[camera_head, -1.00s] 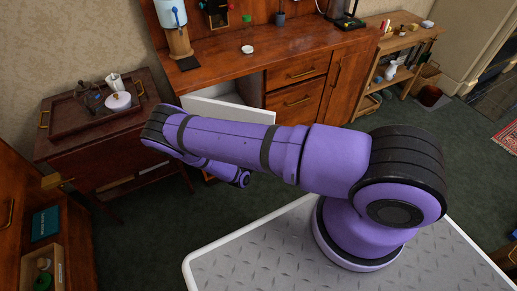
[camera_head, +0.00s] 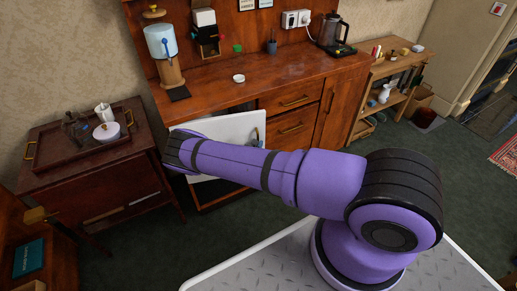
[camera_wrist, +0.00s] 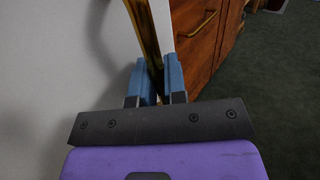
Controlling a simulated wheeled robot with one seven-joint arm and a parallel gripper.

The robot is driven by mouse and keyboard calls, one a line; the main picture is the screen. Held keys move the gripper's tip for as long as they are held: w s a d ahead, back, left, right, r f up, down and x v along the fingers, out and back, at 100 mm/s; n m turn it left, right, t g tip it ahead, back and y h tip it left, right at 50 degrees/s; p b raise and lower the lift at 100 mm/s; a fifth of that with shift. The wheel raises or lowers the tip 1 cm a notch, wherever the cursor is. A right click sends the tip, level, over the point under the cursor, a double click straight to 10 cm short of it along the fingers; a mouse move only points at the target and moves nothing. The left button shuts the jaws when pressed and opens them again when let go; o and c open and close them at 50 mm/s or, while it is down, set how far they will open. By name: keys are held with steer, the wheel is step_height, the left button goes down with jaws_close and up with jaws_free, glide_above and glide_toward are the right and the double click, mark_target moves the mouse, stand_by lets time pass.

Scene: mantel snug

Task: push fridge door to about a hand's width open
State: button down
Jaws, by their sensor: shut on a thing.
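The white fridge door (camera_head: 222,132) is under the wooden counter, partly open. A dark gap shows between its top edge and the cabinet. In the wrist view the pale door face (camera_wrist: 60,70) fills the left side. My gripper (camera_wrist: 159,78) has its blue fingers on either side of a brass upright handle (camera_wrist: 146,30) and is shut on it. In the head view my purple arm covers the lower part of the door and most of the gripper; a small bit of blue shows at the door's right edge.
A side table (camera_head: 60,182) with a tea tray stands left of the door. Drawers (camera_head: 292,112) lie right of it. Green carpet is clear in front.

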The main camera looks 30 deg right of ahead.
steer(key=c, duration=1.2)
jaws_free()
steer(key=shift+a, duration=0.1)
steer(key=v, duration=1)
steer(key=shift+s+a, duration=0.25)
steer(key=shift+s, duration=0.05)
